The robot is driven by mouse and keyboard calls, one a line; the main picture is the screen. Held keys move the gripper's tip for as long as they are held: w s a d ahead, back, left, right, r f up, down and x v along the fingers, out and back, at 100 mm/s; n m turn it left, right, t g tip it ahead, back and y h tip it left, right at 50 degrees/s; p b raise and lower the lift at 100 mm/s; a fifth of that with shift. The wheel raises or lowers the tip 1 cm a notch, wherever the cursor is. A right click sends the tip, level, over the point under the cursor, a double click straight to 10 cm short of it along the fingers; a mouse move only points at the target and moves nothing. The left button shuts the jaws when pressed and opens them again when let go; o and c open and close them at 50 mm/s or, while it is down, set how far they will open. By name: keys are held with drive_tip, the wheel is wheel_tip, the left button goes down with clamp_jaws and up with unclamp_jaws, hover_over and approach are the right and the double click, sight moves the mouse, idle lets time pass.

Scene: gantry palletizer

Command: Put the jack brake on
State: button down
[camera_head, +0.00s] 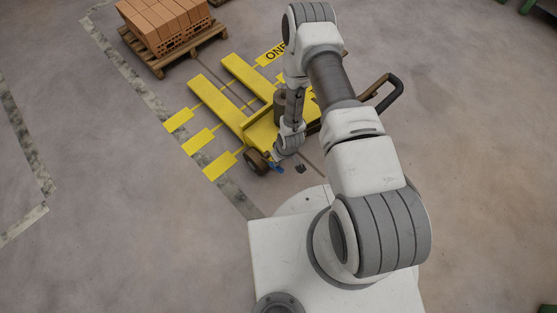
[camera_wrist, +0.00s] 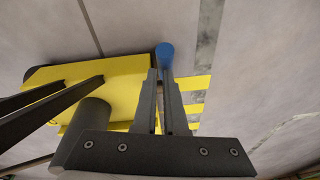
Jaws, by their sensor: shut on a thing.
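The yellow pallet jack (camera_head: 258,132) stands on the floor in the head view, with its forks pointing up and left. Its dark handle (camera_head: 394,88) sticks out to the right behind my arm. A small blue brake lever (camera_head: 278,170) shows low beside the jack's wheel (camera_head: 256,162). In the wrist view the blue brake lever (camera_wrist: 165,53) is at the tips of my gripper (camera_wrist: 159,76). The fingers are close together and shut on it, and they partly hide it. The jack's yellow body (camera_wrist: 112,72) lies left of the fingers.
A wooden pallet (camera_head: 158,62) with orange bricks (camera_head: 165,22) stands at the upper left. Yellow floor stripes (camera_head: 198,140) and a worn painted line (camera_head: 125,65) run near the forks.

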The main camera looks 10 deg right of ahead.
drive_tip(key=s+d+r+p, duration=0.4)
drive_tip(key=r+p, duration=0.1)
drive_tip(key=r, duration=0.5)
drive_tip(key=shift+r, duration=0.1)
idle(0.4)
